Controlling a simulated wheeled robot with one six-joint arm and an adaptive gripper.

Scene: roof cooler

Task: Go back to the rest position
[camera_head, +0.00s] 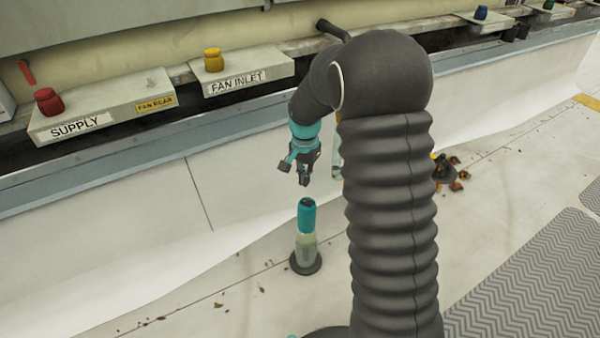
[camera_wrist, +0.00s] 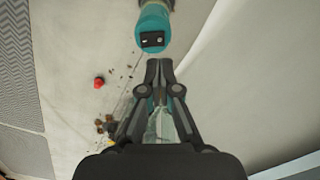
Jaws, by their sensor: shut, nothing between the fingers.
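My gripper (camera_head: 304,181) hangs from my raised dark arm, in front of the cooler's lower wall. In the wrist view its two fingers (camera_wrist: 159,66) are together at the tips with nothing between them. A bottle-like device with a teal top and pale clear body (camera_head: 306,218) stands upright on a dark round base on the floor, below my gripper and apart from it. Its teal top (camera_wrist: 154,30) shows just beyond the fingertips in the wrist view. A pale clear object (camera_wrist: 162,125) is partly visible behind the fingers in the wrist view.
A ledge carries boxes labelled SUPPLY (camera_head: 80,127) with a red knob and FAN INLET (camera_head: 238,76) with a yellow knob. Dry leaves and a dark object (camera_head: 443,170) lie right of my arm. A grey ribbed mat (camera_head: 530,290) is at lower right. A red object (camera_wrist: 99,83) lies on the floor.

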